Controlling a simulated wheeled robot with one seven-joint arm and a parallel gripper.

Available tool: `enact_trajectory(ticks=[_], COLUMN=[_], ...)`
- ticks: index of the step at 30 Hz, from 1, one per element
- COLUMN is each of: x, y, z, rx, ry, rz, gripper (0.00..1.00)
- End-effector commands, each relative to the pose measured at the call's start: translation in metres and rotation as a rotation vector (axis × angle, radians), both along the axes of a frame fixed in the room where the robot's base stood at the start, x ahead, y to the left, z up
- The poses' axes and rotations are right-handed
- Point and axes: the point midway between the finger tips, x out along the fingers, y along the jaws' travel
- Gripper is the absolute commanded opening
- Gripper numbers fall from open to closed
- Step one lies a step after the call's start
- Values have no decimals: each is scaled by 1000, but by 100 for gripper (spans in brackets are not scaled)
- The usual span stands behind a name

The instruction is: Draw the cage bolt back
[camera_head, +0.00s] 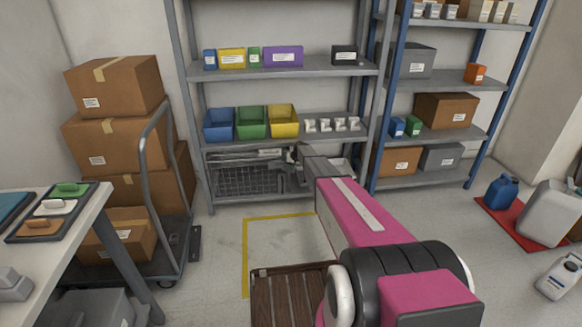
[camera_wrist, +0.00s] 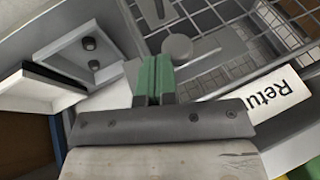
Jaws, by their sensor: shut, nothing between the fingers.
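The wire cage (camera_head: 250,178) stands on the bottom shelf of the middle rack in the head view. In the wrist view its grey mesh (camera_wrist: 240,35) fills the upper right. A grey bar with a round end (camera_wrist: 177,48), which looks like the bolt, lies over the mesh just beyond my fingertips. My gripper (camera_wrist: 153,62) has green fingers pressed together and empty, close beside that round end; whether they touch it I cannot tell. In the head view my gripper (camera_head: 298,154) is at the cage's upper right, and my arm hides part of that side.
A white label (camera_wrist: 270,97) reading "Retu" is on the cage's frame. A pale open bracket (camera_wrist: 75,62) with two dark studs is at left in the wrist view. Blue, green and yellow bins (camera_head: 251,122) stand on the shelf above. Wooden slats (camera_head: 285,295) lie on the floor in front.

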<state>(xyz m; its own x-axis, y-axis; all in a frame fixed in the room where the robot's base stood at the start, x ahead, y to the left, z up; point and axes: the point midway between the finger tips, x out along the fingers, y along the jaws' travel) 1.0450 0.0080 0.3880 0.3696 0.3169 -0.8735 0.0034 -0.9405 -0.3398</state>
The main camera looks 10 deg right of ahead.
Motion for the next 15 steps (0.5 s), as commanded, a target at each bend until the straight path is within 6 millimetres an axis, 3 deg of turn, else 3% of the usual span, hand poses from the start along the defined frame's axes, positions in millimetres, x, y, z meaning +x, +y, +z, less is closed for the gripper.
enact_trajectory(ticks=[5,11,15], x=[0,0,0], y=[5,35,41], z=[0,0,0], rx=[0,0,1], ry=[0,-1,-1], rz=[1,2,0], gripper=[0,0,0])
